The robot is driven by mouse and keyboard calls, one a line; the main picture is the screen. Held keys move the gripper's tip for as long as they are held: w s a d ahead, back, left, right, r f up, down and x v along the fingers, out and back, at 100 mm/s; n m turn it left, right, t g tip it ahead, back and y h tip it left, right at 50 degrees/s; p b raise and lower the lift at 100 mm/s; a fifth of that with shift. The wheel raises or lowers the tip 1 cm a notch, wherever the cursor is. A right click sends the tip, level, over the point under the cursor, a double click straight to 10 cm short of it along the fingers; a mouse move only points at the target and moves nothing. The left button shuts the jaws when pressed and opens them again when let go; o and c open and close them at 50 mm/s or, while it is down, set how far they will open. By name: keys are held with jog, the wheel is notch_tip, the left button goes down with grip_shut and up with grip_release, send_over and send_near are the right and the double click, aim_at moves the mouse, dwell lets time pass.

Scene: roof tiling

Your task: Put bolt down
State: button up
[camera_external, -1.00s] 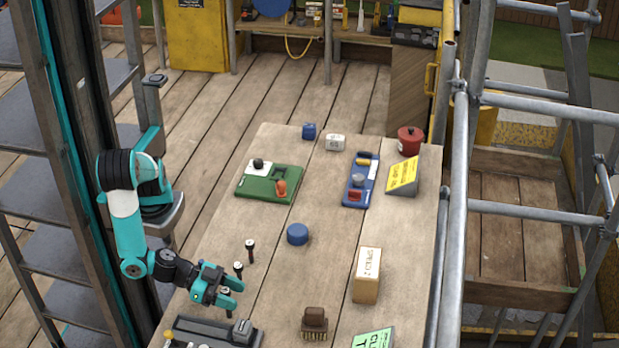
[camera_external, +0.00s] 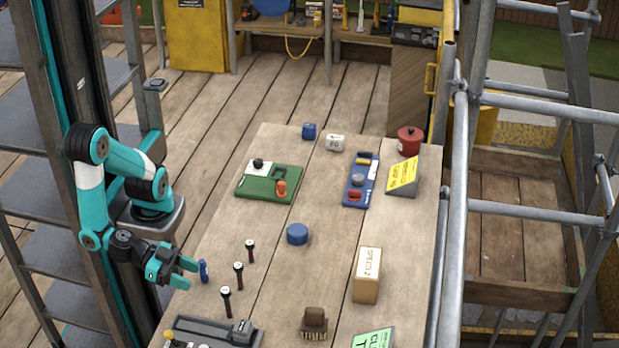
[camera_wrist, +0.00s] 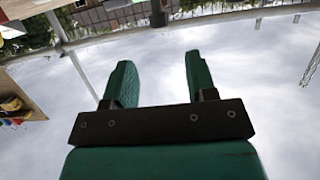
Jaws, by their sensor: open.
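Several bolts stand upright on the left side of the wooden table. Three are dark with pale heads: the far bolt (camera_external: 250,251), the middle bolt (camera_external: 238,273) and the near bolt (camera_external: 226,301). A small blue upright piece (camera_external: 203,271), perhaps another bolt, is at the table's left edge. My gripper (camera_external: 189,274) is just left of the blue piece, apart from the dark bolts. In the wrist view my gripper (camera_wrist: 160,82) has its two green fingers spread, with nothing between them.
A dark tray (camera_external: 195,334) lies at the table's near left. A blue round piece (camera_external: 297,234), a tan block (camera_external: 367,275) and a brown brush (camera_external: 314,322) stand farther right. Green (camera_external: 270,183) and blue (camera_external: 361,180) boards lie toward the back. The table's middle has free room.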

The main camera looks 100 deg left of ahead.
jog(key=w+a+r+n+g+y, duration=0.1)
jog(key=w+a+n+g+y, duration=0.25)
jog(key=a, duration=0.95)
jog(key=w+a+n+g+y, duration=0.2)
jog(key=w+a+g+y, duration=0.25)
jog(key=a, duration=0.85)
jog(key=s+a+r+n+g+h, duration=0.1)
jog(key=s+a+r+g+h, duration=0.2)
jog(key=s+a, duration=1.1)
jog(key=a+g, duration=0.2)
jog(key=g, duration=0.1)
jog(key=shift+s+a+r+n+g+h, duration=0.2)
jog(key=shift+n+g+h, duration=0.1)
jog(key=shift+n, duration=0.05)
